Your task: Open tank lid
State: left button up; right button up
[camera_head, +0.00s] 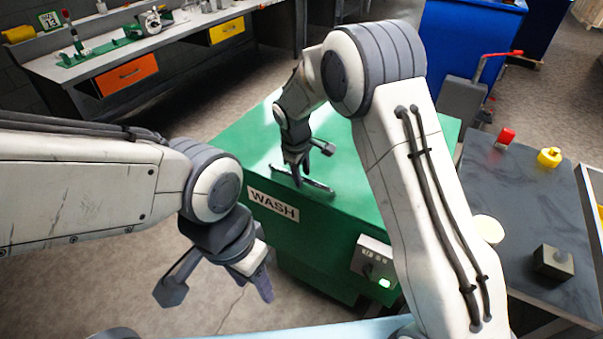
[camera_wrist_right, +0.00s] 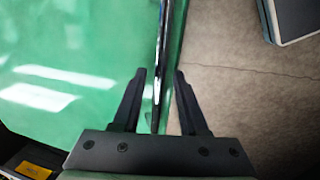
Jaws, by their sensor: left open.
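The green wash tank (camera_head: 275,240) stands in the middle of the head view, with a WASH label on its front. Its green lid (camera_head: 235,150) lies flat and closed on top. A thin dark handle bar (camera_head: 319,186) runs along the lid near its front edge. My right gripper (camera_head: 308,164) points down at the handle. In the right wrist view the bar (camera_wrist_right: 162,35) passes between the two open fingers (camera_wrist_right: 160,72), with a gap visible on each side. My left gripper (camera_head: 222,288) is open and empty, in front of the tank and to its left, apart from it.
A control box (camera_head: 373,266) with a lit green button is on the tank's front. A dark table (camera_head: 535,215) at the right holds a red object (camera_head: 505,137), a yellow one (camera_head: 550,157) and a dark block (camera_head: 553,262). A workbench (camera_head: 140,50) stands at the back left. Floor at left is clear.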

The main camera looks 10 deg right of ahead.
grip_shut()
dwell(1.2)
